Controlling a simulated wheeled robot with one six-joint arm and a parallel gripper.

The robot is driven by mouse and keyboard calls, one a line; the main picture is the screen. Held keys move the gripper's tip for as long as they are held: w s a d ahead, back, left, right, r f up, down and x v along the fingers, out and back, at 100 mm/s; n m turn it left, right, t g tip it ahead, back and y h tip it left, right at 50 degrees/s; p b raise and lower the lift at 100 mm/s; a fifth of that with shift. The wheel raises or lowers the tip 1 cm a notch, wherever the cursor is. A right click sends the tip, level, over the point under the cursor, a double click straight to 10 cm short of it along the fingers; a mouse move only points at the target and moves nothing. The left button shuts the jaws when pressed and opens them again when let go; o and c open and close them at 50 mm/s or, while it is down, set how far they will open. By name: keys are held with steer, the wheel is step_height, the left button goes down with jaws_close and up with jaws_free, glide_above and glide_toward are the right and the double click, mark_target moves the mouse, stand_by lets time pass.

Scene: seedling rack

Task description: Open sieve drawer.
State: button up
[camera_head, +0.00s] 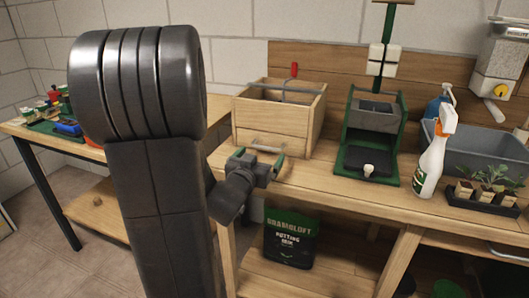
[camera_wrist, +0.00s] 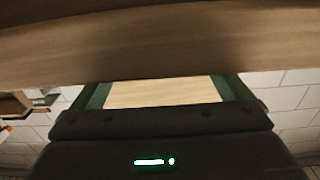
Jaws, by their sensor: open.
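The wooden box (camera_head: 276,116) stands on the bench at the middle of the head view. Its lower front is the drawer (camera_head: 295,145), with a metal bar handle (camera_head: 262,147). The drawer looks closed, flush with the box. My gripper (camera_head: 258,160) is in front of and just below the handle, its green-tipped fingers apart and pointing at the drawer. In the wrist view my gripper (camera_wrist: 163,90) is open, with only pale wood visible between the fingers. A wide wooden surface fills the top of that view. The handle is not clear there, and I cannot tell whether the fingers touch it.
Right of the box are a green stand (camera_head: 393,166), a spray bottle (camera_head: 431,165), a grey bin (camera_head: 480,145) and a seedling tray (camera_head: 480,206). A potting-mix bag (camera_head: 290,240) stands on the lower shelf.

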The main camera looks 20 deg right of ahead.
mark_target(264, 161)
steer(key=shift+x, duration=2)
steer(key=c, duration=1.1)
steer(key=v, duration=1.4)
steer(key=o, duration=1.1)
steer(key=shift+s, duration=0.1)
